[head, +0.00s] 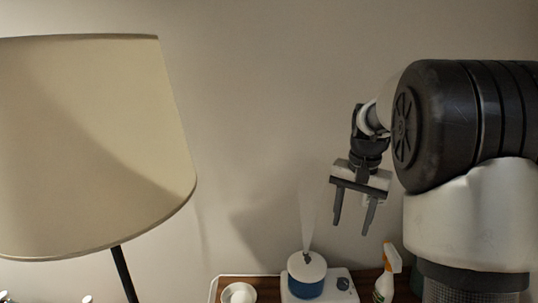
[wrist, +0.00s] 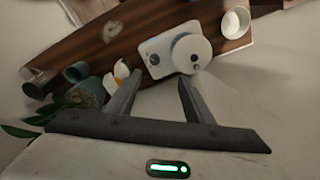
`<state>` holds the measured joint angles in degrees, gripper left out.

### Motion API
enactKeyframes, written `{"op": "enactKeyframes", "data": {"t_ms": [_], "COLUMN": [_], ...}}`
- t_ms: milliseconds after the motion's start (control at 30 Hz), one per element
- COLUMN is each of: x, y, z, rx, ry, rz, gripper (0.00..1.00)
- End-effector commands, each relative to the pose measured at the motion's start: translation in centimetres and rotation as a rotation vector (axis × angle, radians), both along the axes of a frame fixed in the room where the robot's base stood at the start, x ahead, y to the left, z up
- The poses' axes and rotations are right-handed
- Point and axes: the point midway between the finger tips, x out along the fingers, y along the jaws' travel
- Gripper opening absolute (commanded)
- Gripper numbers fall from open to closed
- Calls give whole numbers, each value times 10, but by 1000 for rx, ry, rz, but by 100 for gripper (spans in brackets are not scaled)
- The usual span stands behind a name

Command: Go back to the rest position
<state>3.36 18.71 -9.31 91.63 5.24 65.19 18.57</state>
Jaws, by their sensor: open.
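My gripper (head: 354,212) hangs in the air in front of the wall in the head view, its two fingers apart and pointing down. Nothing is between the fingers. In the wrist view my gripper (wrist: 156,86) also shows open and empty. Beyond its fingertips a white device with a round top (wrist: 190,53) sits on a wooden surface. In the head view the same device, with a blue and white round body (head: 306,277), stands below and left of my gripper, clear of it.
A large lampshade (head: 90,140) fills the left of the head view. A white and orange spray bottle (head: 386,276) stands right of the device. A white bowl (head: 239,293) is to its left. The wooden surface (wrist: 108,32) also holds cups and a plant at left.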

Motion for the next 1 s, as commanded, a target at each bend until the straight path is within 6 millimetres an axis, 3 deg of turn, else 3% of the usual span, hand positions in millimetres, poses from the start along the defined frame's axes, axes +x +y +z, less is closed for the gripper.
{"op": "enactKeyframes", "data": {"t_ms": [33,200,367,500,700,1000], "x": [-20,-88,-155,-206,-245,-253], "y": [11,41,65,79,87,88], "z": [34,91,121,128,122,117], "rx": [2,-17,-58,-108,-164,-177], "ry": [-41,-149,-249,-324,-385,-397], "rz": [40,184,326,435,529,549], "gripper": [48,48,48,48,48,48]}}
